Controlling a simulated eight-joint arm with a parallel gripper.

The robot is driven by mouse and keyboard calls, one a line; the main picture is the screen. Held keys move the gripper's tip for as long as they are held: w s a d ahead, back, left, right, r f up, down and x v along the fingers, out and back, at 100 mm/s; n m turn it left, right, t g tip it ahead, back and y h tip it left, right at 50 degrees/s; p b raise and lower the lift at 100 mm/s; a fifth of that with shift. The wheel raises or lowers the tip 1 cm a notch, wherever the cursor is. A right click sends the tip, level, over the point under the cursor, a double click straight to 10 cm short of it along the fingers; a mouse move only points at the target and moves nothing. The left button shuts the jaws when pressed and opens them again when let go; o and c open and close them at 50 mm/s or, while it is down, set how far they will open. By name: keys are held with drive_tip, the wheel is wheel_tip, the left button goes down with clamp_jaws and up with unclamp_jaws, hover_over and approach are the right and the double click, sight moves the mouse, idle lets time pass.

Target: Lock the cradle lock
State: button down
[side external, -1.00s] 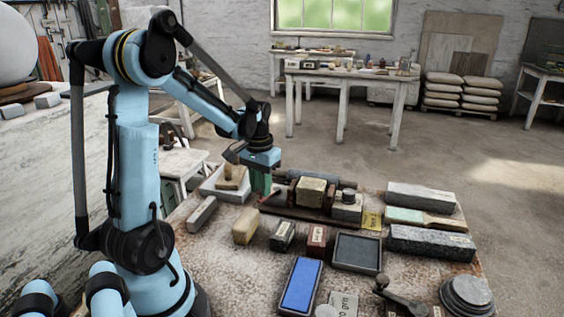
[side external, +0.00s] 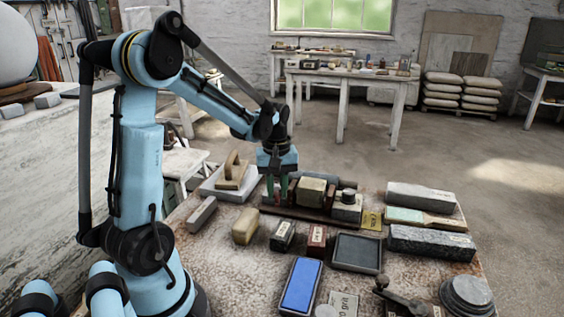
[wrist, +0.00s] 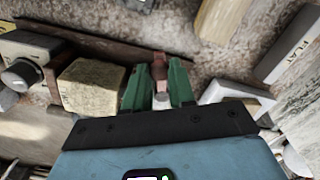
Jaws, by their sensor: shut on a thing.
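The cradle is a dark wooden base (side external: 297,213) near the back edge of the table. It carries a tan block (side external: 311,190), and a grey block with a dark knob (side external: 347,207) is at its right end. The wrist view also shows the tan block (wrist: 92,86) left of my fingers. My gripper (side external: 278,200) points down at the left end of the cradle. In the wrist view, its green fingers (wrist: 159,88) are shut on a reddish lever (wrist: 160,66), which appears to be the cradle lock. The fingers hide most of the lever in the side view.
A white tray (side external: 213,193) holding a wooden float (side external: 232,174) stands left of the gripper. A tan block (side external: 245,226), small labelled blocks (side external: 317,240), a dark framed slab (side external: 357,253) and a blue stone (side external: 300,286) lie in front. Grey stones (side external: 431,243) lie at right.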

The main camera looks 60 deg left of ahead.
sight(279, 193)
drive_tip(key=shift+w+d+n, duration=0.1)
drive_tip(key=shift+w+n, duration=0.15)
drive_tip(key=shift+n, duration=0.25)
drive_tip(key=c, duration=0.9)
unclamp_jaws()
drive_tip(key=shift+c, duration=0.2)
wheel_tip(279, 193, up, 12)
drive_tip(key=shift+c, duration=0.3)
